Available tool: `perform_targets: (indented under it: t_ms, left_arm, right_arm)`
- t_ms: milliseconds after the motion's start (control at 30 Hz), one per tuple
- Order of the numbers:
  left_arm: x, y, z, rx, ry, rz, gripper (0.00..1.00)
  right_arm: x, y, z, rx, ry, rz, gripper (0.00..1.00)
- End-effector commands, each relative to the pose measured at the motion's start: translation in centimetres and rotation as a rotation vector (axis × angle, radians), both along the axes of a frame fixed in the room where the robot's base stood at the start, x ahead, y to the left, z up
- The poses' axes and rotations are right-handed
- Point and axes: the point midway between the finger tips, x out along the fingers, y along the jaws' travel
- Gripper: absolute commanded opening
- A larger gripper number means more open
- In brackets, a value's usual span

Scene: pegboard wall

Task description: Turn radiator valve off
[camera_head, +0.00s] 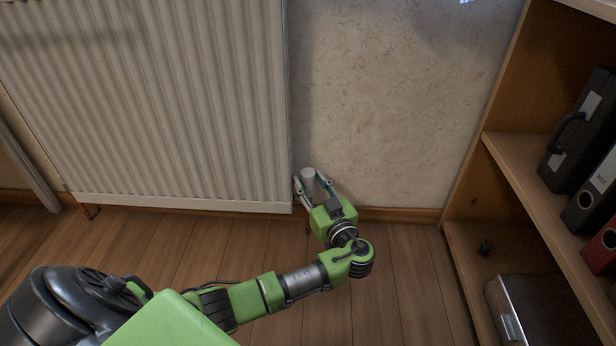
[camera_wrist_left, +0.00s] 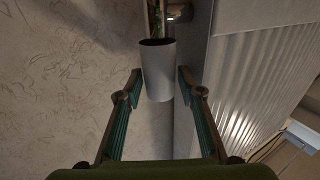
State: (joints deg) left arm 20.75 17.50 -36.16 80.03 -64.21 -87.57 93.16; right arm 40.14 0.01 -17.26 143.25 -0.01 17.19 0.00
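The radiator valve (camera_head: 309,178) is a pale grey cylinder at the lower right corner of the white radiator (camera_head: 200,110). In the left wrist view the valve (camera_wrist_left: 157,72) stands between the two fingertips. My left gripper (camera_head: 313,184) is at the valve with one finger on each side of it. It also shows in the left wrist view (camera_wrist_left: 158,82), open, with a visible gap on the left and a narrower one on the right. Whether either finger touches the valve is hard to tell. My right gripper is not in view.
A wooden shelf unit (camera_head: 513,150) stands at the right with black and red binders and a metal case (camera_head: 540,310) on its shelves. The patterned wall (camera_head: 400,100) is behind the valve. The wooden floor (camera_head: 410,270) between my left arm and the shelf is clear.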

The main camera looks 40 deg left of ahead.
Motion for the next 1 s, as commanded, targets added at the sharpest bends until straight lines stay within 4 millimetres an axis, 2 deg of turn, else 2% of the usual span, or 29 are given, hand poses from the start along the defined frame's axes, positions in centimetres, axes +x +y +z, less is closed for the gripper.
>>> perform_targets:
  t_ms: [167, 300, 633, 1000]
  left_arm:
    - [0.0, 0.0, 0.0, 0.000, 0.000, 0.000, 0.35]
    - [0.0, 0.0, 0.0, 0.000, 0.000, 0.000, 0.06]
    - [0.1, 0.0, -0.2, -0.002, -0.002, 0.030, 0.06]
    - [0.5, -0.3, -0.4, -0.005, -0.003, 0.234, 0.06]
  right_arm:
    - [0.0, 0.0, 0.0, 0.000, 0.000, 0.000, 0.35]
    - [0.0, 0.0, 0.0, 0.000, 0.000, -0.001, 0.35]
    - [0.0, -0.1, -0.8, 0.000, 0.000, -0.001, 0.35]
    - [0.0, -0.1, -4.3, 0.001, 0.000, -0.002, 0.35]
